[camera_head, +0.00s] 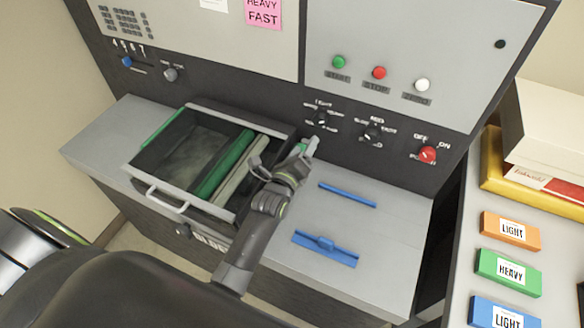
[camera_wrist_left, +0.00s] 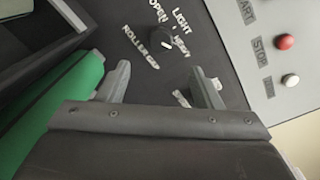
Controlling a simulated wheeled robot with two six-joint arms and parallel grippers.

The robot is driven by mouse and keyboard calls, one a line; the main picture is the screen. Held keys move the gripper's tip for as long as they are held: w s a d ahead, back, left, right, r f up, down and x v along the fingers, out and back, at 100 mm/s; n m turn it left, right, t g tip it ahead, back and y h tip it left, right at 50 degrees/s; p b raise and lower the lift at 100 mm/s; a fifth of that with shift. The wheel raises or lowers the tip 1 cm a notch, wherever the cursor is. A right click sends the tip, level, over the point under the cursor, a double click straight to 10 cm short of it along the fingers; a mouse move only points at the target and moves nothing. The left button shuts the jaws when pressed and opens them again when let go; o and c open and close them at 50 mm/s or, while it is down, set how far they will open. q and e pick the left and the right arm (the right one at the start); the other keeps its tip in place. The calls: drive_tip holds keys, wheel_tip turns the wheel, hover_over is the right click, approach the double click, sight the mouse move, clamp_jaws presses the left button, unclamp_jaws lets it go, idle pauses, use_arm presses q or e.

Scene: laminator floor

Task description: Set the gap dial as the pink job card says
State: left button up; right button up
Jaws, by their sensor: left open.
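The pink job card (camera_head: 264,13) is on the upper panel and reads HEAVY FAST; its top edge is cut off. The gap dial (camera_head: 322,118) is a small black knob on the dark panel. In the left wrist view the gap dial (camera_wrist_left: 162,38) has the labels OPEN, LIGHT, HEAVY and ROLLER GAP around it. My left gripper (camera_head: 285,156) is open and empty, just below and left of the dial. In the wrist view the dial shows beyond the open fingers (camera_wrist_left: 160,72), apart from them. My right gripper is out of view.
A speed dial (camera_head: 373,133) and a red power knob (camera_head: 428,154) sit right of the gap dial. An open drawer (camera_head: 150,187) with green and grey rollers lies under my left arm. Blue bars (camera_head: 325,249) lie on the worktop. Labelled blocks (camera_head: 508,271) stand at right.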

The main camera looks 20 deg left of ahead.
use_arm(q)
drive_tip(key=s+b, duration=0.4)
drive_tip(key=s, duration=0.2)
drive_tip(key=shift+s, duration=0.4)
idle(0.3)
